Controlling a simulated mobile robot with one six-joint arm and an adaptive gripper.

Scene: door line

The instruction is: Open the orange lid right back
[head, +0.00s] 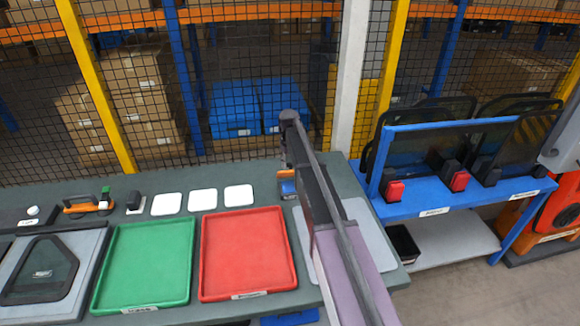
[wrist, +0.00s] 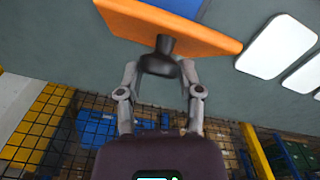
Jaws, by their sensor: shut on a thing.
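The orange lid (wrist: 205,32) fills the top of the wrist view, with a dark knob (wrist: 162,64) on its near side. My gripper (wrist: 160,70) has its two grey fingers shut on this knob from both sides. A blue part (wrist: 182,6) shows past the lid at the top edge. In the head view a small orange and blue thing (head: 287,187) shows at the left of my arm, on the grey-green bench; my arm hides most of it. My gripper's fingers cannot be made out there.
A red tray (head: 247,252) and a green tray (head: 145,264) lie left of my arm. White pads (head: 202,200) lie behind them. A mesh fence (head: 230,60) stands behind the bench. A blue rack with dark panes (head: 455,195) stands at the right.

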